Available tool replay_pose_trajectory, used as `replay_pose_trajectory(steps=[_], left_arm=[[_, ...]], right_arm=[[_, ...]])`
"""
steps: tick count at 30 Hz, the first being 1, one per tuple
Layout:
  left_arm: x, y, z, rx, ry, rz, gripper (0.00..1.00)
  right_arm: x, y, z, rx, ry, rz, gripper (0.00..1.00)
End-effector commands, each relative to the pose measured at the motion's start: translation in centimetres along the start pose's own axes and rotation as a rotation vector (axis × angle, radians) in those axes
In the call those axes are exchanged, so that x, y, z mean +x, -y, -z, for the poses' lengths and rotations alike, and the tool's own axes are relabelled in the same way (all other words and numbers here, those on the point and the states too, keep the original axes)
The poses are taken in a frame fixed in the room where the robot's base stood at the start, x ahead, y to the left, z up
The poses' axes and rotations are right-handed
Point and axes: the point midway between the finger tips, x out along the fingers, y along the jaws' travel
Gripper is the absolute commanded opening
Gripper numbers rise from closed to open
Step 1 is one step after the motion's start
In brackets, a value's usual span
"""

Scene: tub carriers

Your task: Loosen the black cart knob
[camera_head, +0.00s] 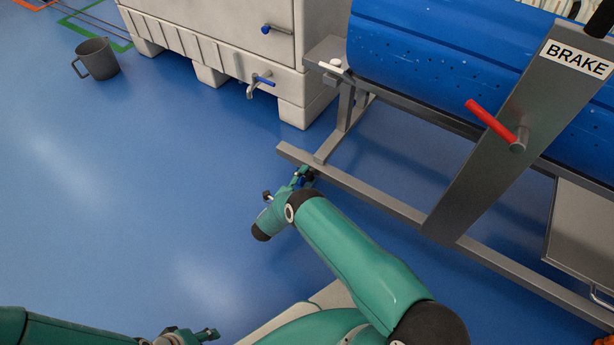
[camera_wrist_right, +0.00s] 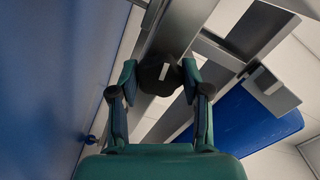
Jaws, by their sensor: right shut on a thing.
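The black cart knob (camera_wrist_right: 159,80) shows in the right wrist view, a dark round knob with a small white mark, beneath a grey metal beam. My right gripper (camera_wrist_right: 158,72) has one finger on each side of it and is shut on it. In the head view my right gripper (camera_head: 303,176) is at the left end of the cart's low grey rail (camera_head: 365,192), and the knob is mostly hidden there by the gripper and rail. My left gripper (camera_head: 207,334) shows only partly at the bottom edge of the head view, away from the cart; its finger opening cannot be made out.
The grey cart frame carries a blue perforated drum (camera_head: 440,50). A slanted grey post (camera_head: 490,150) has a red lever (camera_head: 490,120) and a BRAKE label (camera_head: 577,59). A pale tub (camera_head: 225,40) with a blue-handled tap (camera_head: 262,82) stands behind. A grey jug (camera_head: 97,58) is on open blue floor.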

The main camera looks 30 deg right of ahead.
Motion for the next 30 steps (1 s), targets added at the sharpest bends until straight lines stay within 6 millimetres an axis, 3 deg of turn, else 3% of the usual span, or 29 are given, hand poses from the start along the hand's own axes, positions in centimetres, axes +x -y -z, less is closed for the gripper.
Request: replay_pose_trajectory(steps=[6,7,11,23,30], left_arm=[[0.0,0.0,0.0,0.000,0.000,0.000,0.40],[0.0,0.0,0.0,0.000,0.000,0.000,0.40],[0.0,0.0,0.0,0.000,0.000,0.000,0.40],[-0.1,0.0,0.0,0.000,0.000,0.000,0.40],[-0.1,0.0,0.0,0.000,0.000,0.000,0.40]], right_arm=[[-0.4,0.0,-0.5,-0.001,0.021,0.003,0.12],[-0.4,0.0,-0.5,-0.001,0.021,0.002,0.52],[-0.3,0.0,-0.4,0.000,0.016,0.001,0.72],[-0.5,0.0,-0.2,0.002,0.008,0.000,0.72],[-4.0,0.0,-0.3,0.000,0.012,0.001,0.72]])
